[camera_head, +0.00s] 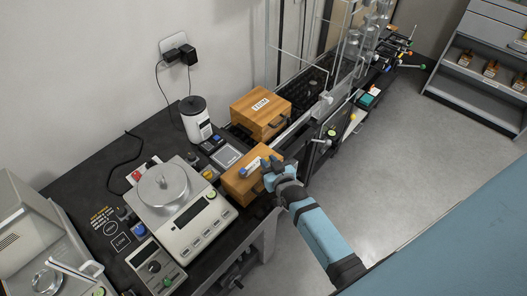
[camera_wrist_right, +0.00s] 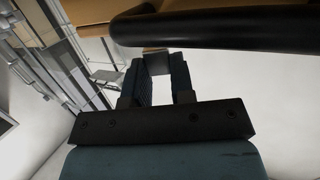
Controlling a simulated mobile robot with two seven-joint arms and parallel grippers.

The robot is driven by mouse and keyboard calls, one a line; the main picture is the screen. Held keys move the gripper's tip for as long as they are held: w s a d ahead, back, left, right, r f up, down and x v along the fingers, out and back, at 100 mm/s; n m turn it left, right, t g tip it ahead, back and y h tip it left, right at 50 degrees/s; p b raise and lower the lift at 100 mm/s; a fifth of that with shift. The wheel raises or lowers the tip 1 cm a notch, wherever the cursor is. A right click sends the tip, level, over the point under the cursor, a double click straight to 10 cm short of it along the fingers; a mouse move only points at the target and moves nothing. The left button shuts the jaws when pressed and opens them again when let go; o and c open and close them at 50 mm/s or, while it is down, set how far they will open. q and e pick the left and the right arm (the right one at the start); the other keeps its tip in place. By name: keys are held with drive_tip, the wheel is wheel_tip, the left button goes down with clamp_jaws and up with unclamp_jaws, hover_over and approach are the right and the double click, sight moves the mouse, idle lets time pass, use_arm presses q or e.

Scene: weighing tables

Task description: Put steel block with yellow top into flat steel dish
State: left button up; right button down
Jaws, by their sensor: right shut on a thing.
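My right gripper (camera_head: 266,166) is at the front right corner of the nearer wooden box. In the right wrist view its two fingers (camera_wrist_right: 160,75) are a little apart, with a small tan-faced thing (camera_wrist_right: 155,50) between their tips. I cannot tell whether this is the steel block with yellow top. A small yellow-topped piece (camera_head: 207,174) stands right of the balance. A round steel pan (camera_head: 163,187) sits on the balance and bears a steel piece; I cannot tell whether it is the flat steel dish. My left gripper is out of view.
The nearer wooden box (camera_head: 236,184) bears a small blue and pale piece (camera_head: 250,167). A black handle bar (camera_wrist_right: 220,28) crosses close above my fingers. Another wooden box (camera_head: 258,118) stands behind. The balance (camera_head: 187,228) and a white canister (camera_head: 195,121) crowd the black table. The floor at right is clear.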

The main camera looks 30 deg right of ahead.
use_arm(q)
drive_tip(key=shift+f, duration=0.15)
use_arm(e)
drive_tip(key=f+v, duration=0.2)
drive_tip(key=v, duration=1.1)
drive_tip(key=shift+s+f, duration=0.3)
drive_tip(key=shift+s, duration=0.3)
drive_tip(key=w+a+r, duration=0.1)
drive_tip(key=w+r, duration=0.3)
drive_tip(key=r, duration=0.5)
drive_tip(key=w+a+r, duration=0.2)
drive_tip(key=w+r, duration=0.3)
drive_tip(key=r, duration=0.4)
drive_tip(key=w+a+r, duration=0.1)
drive_tip(key=w+r, duration=0.3)
drive_tip(key=r, duration=0.5)
drive_tip(key=s+f, duration=0.5)
drive_tip(key=f, duration=0.1)
drive_tip(key=shift+n+y, duration=0.3)
drive_tip(key=shift+y, duration=0.1)
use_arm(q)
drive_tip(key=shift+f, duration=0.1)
